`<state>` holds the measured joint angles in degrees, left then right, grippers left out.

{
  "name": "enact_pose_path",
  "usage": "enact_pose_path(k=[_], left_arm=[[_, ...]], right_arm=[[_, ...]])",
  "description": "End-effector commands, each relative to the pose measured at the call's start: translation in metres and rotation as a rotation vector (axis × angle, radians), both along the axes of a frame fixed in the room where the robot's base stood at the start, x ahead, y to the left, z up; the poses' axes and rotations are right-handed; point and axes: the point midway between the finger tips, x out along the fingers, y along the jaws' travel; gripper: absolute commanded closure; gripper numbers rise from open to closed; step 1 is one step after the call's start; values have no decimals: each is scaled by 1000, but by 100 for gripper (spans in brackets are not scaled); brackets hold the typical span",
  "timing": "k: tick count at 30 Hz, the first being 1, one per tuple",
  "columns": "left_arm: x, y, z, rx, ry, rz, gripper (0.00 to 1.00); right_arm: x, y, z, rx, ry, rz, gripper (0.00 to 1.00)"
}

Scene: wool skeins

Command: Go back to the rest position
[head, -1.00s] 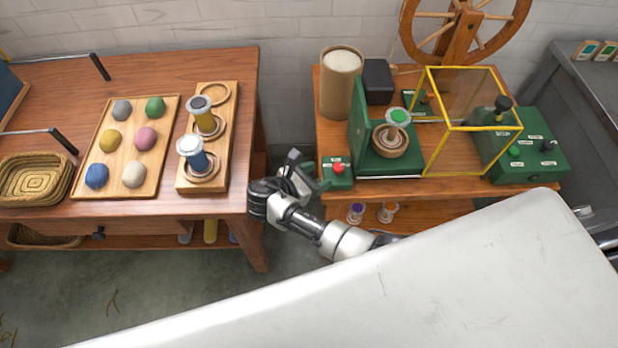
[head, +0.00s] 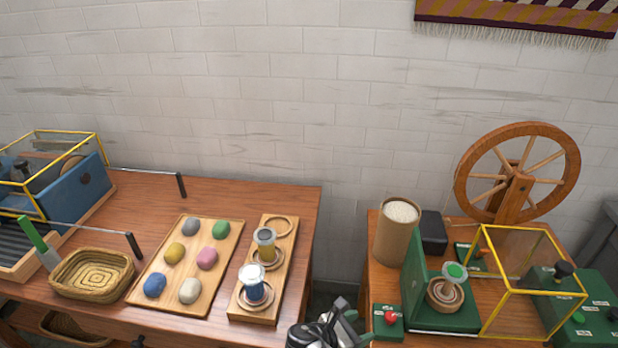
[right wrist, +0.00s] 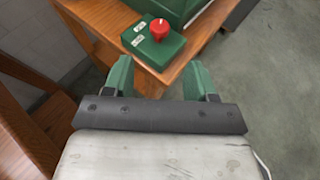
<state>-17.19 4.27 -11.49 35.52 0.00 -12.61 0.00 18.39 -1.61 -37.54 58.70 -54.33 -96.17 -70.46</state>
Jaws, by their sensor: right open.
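My right gripper (head: 345,325) shows at the bottom of the head view, in the gap between the two wooden tables. In the right wrist view its two green fingers (right wrist: 160,80) are spread apart with nothing between them. Beyond the fingertips is a green box with a red button (right wrist: 160,28), which sits on the edge of the right table; it also shows in the head view. The gripper is apart from it. My left gripper is not in view.
The left table carries a tray of wool balls (head: 207,290), a spool rack (head: 286,249) and a woven basket (head: 91,293). The right table holds a green machine (head: 413,292), a yellow-framed guard (head: 510,294), a cardboard cylinder (head: 395,240) and a spinning wheel (head: 517,195).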

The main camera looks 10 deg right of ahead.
Motion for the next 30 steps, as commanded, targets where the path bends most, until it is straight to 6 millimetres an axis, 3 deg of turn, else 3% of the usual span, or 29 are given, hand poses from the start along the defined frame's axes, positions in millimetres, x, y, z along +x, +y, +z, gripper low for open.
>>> enact_pose_path(k=[2, 5, 8, 11, 17, 21, 25, 27, 30], left_arm=[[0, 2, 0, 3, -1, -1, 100], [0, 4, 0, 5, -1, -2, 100], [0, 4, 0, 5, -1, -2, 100], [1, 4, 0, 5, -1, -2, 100], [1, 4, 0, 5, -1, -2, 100], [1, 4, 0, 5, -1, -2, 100], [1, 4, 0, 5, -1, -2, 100], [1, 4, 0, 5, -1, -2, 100], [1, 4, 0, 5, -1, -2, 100]], right_arm=[[-3, -1, -7, 16, 3, -1, 43], [-16, -7, -36, 92, 12, -8, 43], [-43, -13, -84, 237, 14, -39, 43], [-82, -19, -139, 423, -1, -117, 43], [-191, -25, -236, 811, -97, -439, 43], [-285, -29, -285, 1047, -259, -812, 43], [-353, -38, -305, 1168, -455, -1140, 43], [-377, -43, -309, 1200, -550, -1271, 43], [-398, -49, -311, 1220, -646, -1388, 43]])
